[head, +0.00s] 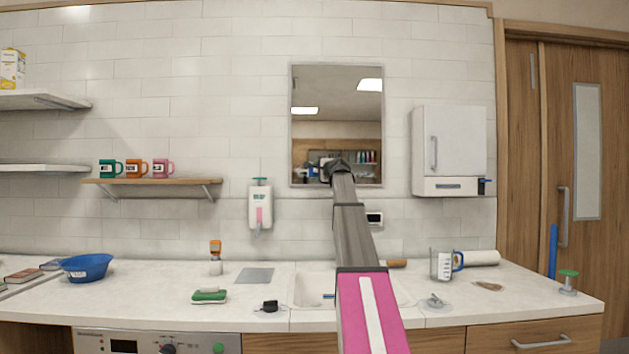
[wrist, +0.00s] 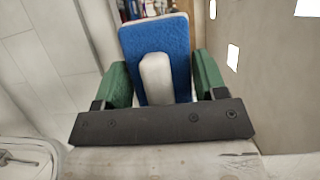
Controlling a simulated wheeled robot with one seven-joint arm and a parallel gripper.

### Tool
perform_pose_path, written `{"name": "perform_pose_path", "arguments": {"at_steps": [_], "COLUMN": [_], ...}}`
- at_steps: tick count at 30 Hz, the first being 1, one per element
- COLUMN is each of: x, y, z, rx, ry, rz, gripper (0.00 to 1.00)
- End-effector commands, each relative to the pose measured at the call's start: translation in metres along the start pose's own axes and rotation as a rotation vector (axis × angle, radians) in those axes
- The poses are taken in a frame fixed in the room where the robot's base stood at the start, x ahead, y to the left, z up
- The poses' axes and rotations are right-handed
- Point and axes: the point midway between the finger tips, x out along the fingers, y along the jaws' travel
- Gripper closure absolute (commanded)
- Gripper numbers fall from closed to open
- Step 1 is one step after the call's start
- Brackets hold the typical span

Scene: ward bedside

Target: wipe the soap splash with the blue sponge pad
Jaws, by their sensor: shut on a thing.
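The blue sponge pad (wrist: 155,38) is in the wrist view, a flat blue pad with a pale upright handle. In the head view my arm reaches up in front of the mirror (head: 350,95), and the dark end of the arm is over the mirror's lower part. The pad cannot be made out clearly there. I cannot identify the soap splash for certain; a clear, shiny patch (head: 435,301) lies on the counter right of the sink.
The counter (head: 130,300) holds a blue bowl (head: 87,267), a green-and-white sponge (head: 209,296), a small orange-topped bottle (head: 215,258) and a measuring jug (head: 442,265). A soap dispenser (head: 260,208) and a white cabinet (head: 449,140) flank the mirror. My arm partly covers the sink (head: 308,290).

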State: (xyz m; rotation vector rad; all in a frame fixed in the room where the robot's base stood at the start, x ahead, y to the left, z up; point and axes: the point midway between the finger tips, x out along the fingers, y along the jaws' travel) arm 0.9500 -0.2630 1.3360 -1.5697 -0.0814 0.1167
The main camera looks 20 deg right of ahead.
Motion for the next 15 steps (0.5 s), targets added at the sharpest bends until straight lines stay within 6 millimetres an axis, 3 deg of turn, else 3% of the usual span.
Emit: {"name": "perform_pose_path", "arguments": {"at_steps": [15], "x": [0.017], "y": [-0.008], "z": [-0.013], "rx": [-0.007], "ry": [0.014], "rz": [-0.02], "gripper": [0.54]}}
